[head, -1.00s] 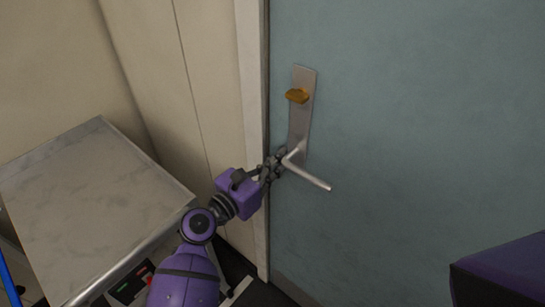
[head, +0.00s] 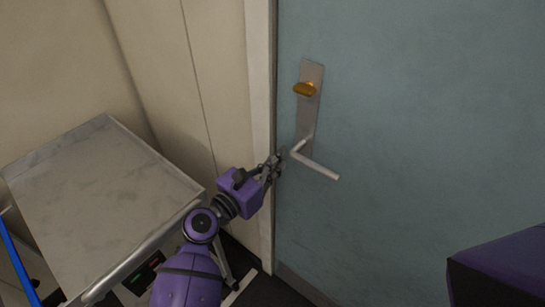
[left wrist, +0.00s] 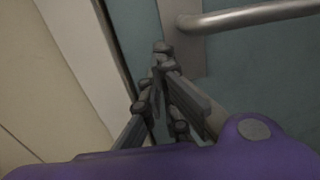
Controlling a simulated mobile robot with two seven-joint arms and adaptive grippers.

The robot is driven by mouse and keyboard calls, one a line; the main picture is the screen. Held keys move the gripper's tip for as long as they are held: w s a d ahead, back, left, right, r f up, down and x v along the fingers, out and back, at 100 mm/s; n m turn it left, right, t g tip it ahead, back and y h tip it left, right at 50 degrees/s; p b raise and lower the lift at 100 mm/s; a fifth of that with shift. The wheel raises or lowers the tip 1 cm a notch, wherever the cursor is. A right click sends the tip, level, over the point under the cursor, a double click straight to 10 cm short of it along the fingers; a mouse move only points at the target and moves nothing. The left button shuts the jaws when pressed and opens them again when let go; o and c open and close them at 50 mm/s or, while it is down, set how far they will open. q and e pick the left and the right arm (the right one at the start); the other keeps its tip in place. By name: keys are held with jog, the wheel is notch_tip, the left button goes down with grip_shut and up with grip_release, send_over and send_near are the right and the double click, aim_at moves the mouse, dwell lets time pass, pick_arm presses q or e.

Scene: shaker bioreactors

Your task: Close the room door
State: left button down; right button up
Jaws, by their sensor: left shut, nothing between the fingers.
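The blue-grey room door (head: 420,120) fills the right of the head view, its left edge up against the pale frame (head: 261,130). My left gripper (head: 276,162) is shut and empty, just left of the handle's pivot and close to the door's edge. In the left wrist view the closed fingertips (left wrist: 162,50) appear beside the plate, below and left of the lever (left wrist: 260,16). Whether they touch the door is unclear. My right gripper is out of view.
A blue bar (head: 18,262) is at the far left. Cream wall panels (head: 160,80) lie behind the arm. Dark floor shows below the door.

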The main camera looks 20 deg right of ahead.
pick_arm(q)
jog(key=v, duration=1.1)
jog(key=s+a+f+m+t+y+p, duration=0.1)
jog(key=s+a+f+m+y, duration=0.3)
jog(key=a+f, duration=0.3)
jog(key=s+a+f+m+y, duration=0.3)
jog(key=a+f+m+y, duration=0.15)
jog(key=f, duration=0.55)
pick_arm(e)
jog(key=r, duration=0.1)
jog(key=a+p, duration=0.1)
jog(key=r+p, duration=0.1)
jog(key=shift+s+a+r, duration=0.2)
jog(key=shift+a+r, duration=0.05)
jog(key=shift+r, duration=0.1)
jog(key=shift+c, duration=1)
pick_arm(q)
jog(key=s+a+f+m+y, duration=0.3)
jog(key=s+a+f+m, duration=0.1)
jog(key=s+a+m, duration=0.4)
jog(key=s+a+f+m+g+y, duration=0.1)
jog(key=s+a+f+m+y, duration=0.2)
jog(key=s+a+f+m, duration=0.2)
jog(key=s+a+m, duration=0.3)
jog(key=s+a, duration=0.1)
jog(key=s, duration=0.3)
jog(key=shift+f+g, duration=0.3)
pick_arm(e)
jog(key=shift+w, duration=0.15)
